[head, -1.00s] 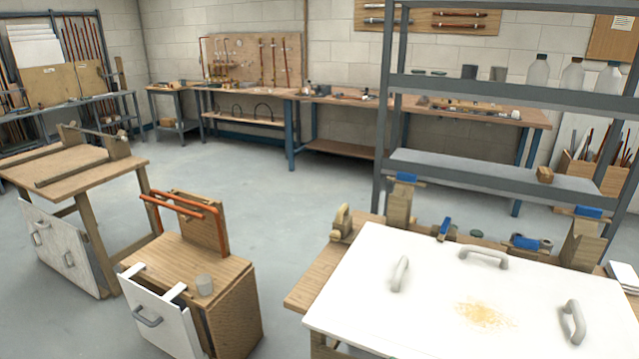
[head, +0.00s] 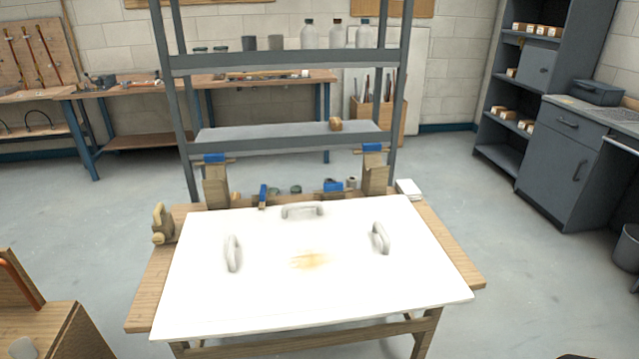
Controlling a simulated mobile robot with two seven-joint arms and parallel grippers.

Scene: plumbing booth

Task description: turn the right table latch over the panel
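A white panel (head: 215,305) lies flat on the wooden table (head: 150,300) in front of me. It carries grey handles at its left (head: 233,253), back (head: 302,211) and right (head: 381,238), with a yellowish stain in the middle. Two wooden posts with blue tops stand at the table's back edge, a left post (head: 216,188) and a right post (head: 375,178). Small blue pieces sit between them, one to the left (head: 263,196) and one to the right (head: 333,185). I cannot tell for sure which part is the right latch. Neither gripper is in view.
A grey metal shelf rack (head: 290,137) stands right behind the table. A wooden block piece (head: 162,225) sits at the table's left corner and white sheets (head: 408,189) at its back right. A wooden cabinet (head: 50,335) stands at lower left. Floor to the right is open.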

